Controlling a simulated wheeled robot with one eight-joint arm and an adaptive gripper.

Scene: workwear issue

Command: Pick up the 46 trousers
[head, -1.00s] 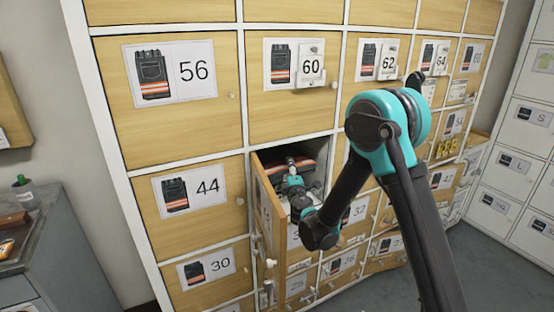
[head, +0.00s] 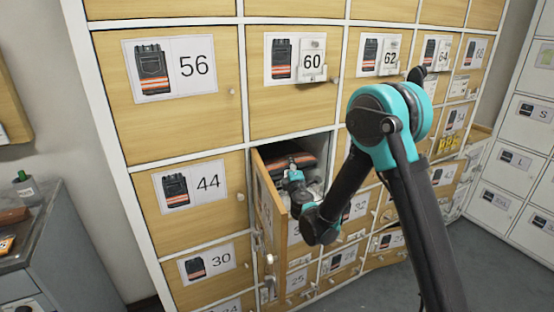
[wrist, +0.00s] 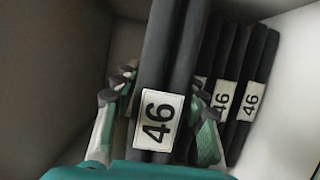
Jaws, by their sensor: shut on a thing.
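The dark 46 trousers (wrist: 158,117), folded with a white 46 tag, stand between the fingers of my gripper (wrist: 157,100) in the wrist view. My gripper is shut on them, with one finger on each side. In the head view my gripper (head: 294,176) is at the mouth of the open locker compartment (head: 318,150). Dark trousers with an orange stripe (head: 290,162) show just behind it; the fingertips are too small to make out there.
The compartment's wooden door (head: 268,207) stands open just left of my gripper. Pale compartment walls (wrist: 285,85) are close on the right. Shut lockers marked 44 (head: 196,203), 56 (head: 181,81) and 60 (head: 292,76) surround it. A grey cabinet (head: 75,235) stands at the left.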

